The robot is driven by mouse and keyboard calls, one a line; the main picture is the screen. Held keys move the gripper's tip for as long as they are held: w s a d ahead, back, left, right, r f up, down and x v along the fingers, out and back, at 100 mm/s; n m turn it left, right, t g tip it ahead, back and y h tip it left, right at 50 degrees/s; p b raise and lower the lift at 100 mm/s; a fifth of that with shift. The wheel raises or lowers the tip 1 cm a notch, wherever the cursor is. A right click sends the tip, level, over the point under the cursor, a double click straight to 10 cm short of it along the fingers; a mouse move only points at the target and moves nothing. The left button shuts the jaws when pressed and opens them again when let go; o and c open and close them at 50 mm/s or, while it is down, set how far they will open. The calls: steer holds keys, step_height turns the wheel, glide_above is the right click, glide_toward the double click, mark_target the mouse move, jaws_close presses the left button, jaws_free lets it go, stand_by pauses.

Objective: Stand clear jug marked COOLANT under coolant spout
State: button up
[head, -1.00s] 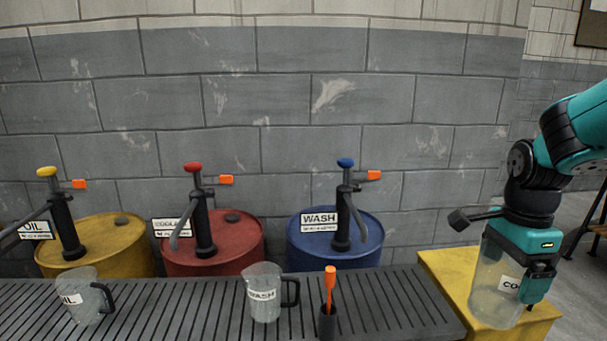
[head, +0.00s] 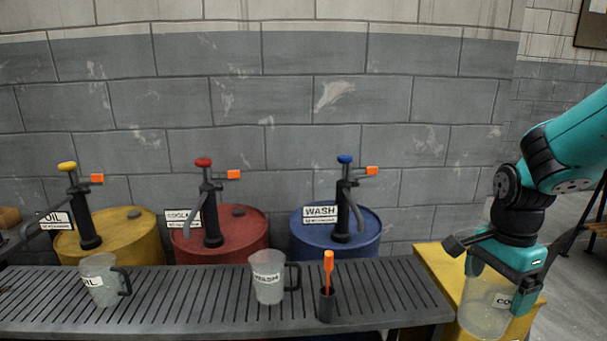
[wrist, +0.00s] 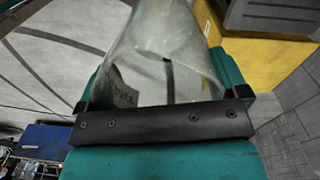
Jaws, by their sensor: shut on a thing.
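The clear jug marked with a label starting "CO" (head: 483,312) is held in my gripper (head: 505,285) at the right of the head view. My gripper is shut on it, and the jug also shows between the jaws in the wrist view (wrist: 165,55). The jug looks upright, in front of the yellow stand; whether it touches the stand is unclear. The red coolant drum (head: 235,243) stands behind the grated bench, with a red-knobbed pump. Its grey coolant spout (head: 188,225) slants down to the left toward the bench, beside a partly covered sign.
A grated bench (head: 210,310) runs along the front. On it stand the OIL jug (head: 98,283), the WASH jug (head: 266,280) and an orange-handled tool in a dark holder (head: 327,300). The yellow drum (head: 125,240), blue drum (head: 365,235) and yellow stand (head: 440,262) are close by. Bench below the coolant spout is clear.

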mark_target(468, 311)
steer(key=f+n, duration=0.2)
steer(key=w+a+f+n+p, duration=0.1)
steer(key=f+n, duration=0.1)
steer(key=f, duration=0.1)
steer(key=a+f+n+p, duration=0.1)
steer(key=f+n, duration=0.1)
steer(key=n, duration=0.1)
steer(key=shift+w+a+f, duration=0.2)
steer(key=shift+w+f, duration=0.1)
steer(key=shift+w, duration=0.05)
step_height(468, 311, down, 9)
steer(key=s+a+n+p, duration=0.1)
steer(key=a+n+p, duration=0.1)
steer(key=n, duration=0.6)
steer(key=shift+a+r+n+p, duration=0.15)
steer(key=shift+a+n+p, duration=0.15)
steer(key=shift+a, duration=0.1)
steer(key=shift+s, duration=0.1)
